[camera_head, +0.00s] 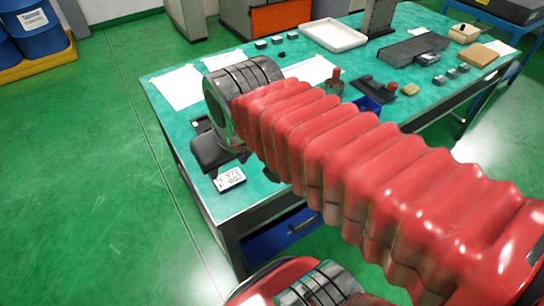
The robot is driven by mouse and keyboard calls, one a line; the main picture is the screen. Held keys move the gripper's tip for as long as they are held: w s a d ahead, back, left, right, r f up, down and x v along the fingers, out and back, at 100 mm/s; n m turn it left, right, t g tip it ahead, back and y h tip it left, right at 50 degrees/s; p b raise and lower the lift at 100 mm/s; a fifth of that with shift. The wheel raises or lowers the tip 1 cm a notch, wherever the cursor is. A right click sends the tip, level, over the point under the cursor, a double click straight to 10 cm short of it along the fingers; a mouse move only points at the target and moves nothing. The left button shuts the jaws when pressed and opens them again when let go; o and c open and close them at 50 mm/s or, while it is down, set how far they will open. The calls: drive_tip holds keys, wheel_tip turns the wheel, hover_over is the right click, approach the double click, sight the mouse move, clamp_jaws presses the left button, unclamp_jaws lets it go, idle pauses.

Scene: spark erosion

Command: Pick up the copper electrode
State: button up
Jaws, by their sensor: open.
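My arm, in red bellows, reaches from the lower right across the workbench (262,190). It ends in a dark ribbed metal wrist over the bench's left part. A dark part that looks like my gripper (216,154) shows just below the wrist. It is open, with its fingertips not clearly visible and nothing seen held. A reddish upright piece (336,75) on a small round base stands behind my arm near the bench's middle. It may be the copper electrode, but it is too small to be sure. My gripper is well to its left and nearer the front.
A white tray (334,47), paper sheets (179,88), a grey block (412,48), a brown block (477,55) and several small metal blocks lie on the bench. A white label card (229,179) lies at the front left. Open green floor (80,180) is left of the bench.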

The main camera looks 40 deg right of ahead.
drive_tip(key=w+d+f+g, duration=0.1)
drive_tip(key=w+d+f, duration=0.2)
drive_tip(key=d, duration=0.4)
drive_tip(key=w+d+f+g, duration=0.2)
drive_tip(key=w+d+f, duration=0.1)
drive_tip(key=w+d, duration=0.3)
drive_tip(key=w+d+f+m+g, duration=0.1)
drive_tip(key=w+d+f+g, duration=0.1)
drive_tip(key=w+d+f, duration=0.2)
drive_tip(key=w+d, duration=0.1)
drive_tip(key=d, duration=0.2)
drive_tip(key=shift+w+d, duration=0.2)
drive_tip(key=shift+d, duration=0.1)
wheel_tip(320, 180, down, 8)
drive_tip(key=shift+f, duration=0.25)
drive_tip(key=shift+d+f, duration=0.15)
drive_tip(key=shift+f, duration=2.5)
drive_tip(key=shift+w, duration=0.1)
drive_tip(key=shift+c, duration=0.2)
